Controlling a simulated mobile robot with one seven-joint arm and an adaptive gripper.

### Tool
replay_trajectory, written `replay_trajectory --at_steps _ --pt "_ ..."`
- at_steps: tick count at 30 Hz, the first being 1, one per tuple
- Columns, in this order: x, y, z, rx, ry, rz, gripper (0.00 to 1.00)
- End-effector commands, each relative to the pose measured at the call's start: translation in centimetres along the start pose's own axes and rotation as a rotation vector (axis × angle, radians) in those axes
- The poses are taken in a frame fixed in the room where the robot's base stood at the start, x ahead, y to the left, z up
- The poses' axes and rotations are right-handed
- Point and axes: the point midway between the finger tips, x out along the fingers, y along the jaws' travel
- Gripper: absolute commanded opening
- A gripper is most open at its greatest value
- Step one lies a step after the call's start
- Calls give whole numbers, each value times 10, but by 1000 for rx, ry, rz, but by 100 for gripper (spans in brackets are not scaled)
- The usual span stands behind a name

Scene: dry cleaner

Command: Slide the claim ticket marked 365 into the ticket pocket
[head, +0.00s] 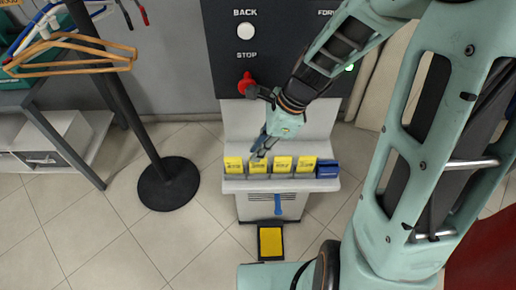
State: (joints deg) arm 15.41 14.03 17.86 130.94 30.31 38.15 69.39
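Several yellow tickets stand in a row along the front of a pale grey ledge (231,187): a far-left ticket (233,165), a centre-left ticket (258,166), a centre-right ticket (282,164) and a right ticket (305,164). Their dark markings are too small to read, so I cannot tell which is 365. A blue holder (327,169), possibly the ticket pocket, sits at the right end of the row. My gripper (259,153) points down just behind and above the centre-left ticket. Its fingers are small and dark; I cannot tell whether they touch a ticket.
A dark panel (285,50) with BACK and STOP labels, a white button (245,31) and a red knob (246,82) rises behind the ledge. A black-framed yellow pad (271,242) lies below. A black post base (168,184) and hangers (70,55) are left. Tiled floor is open front left.

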Motion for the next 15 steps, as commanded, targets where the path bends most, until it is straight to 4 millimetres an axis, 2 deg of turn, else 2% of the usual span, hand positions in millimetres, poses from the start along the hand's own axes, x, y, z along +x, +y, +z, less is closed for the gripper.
replay_trajectory --at_steps 3,11,15 --pt "0 0 0 0 0 0 25" --pt "-1 0 0 0 0 -1 25" --pt "-12 -2 0 0 1 -4 25"
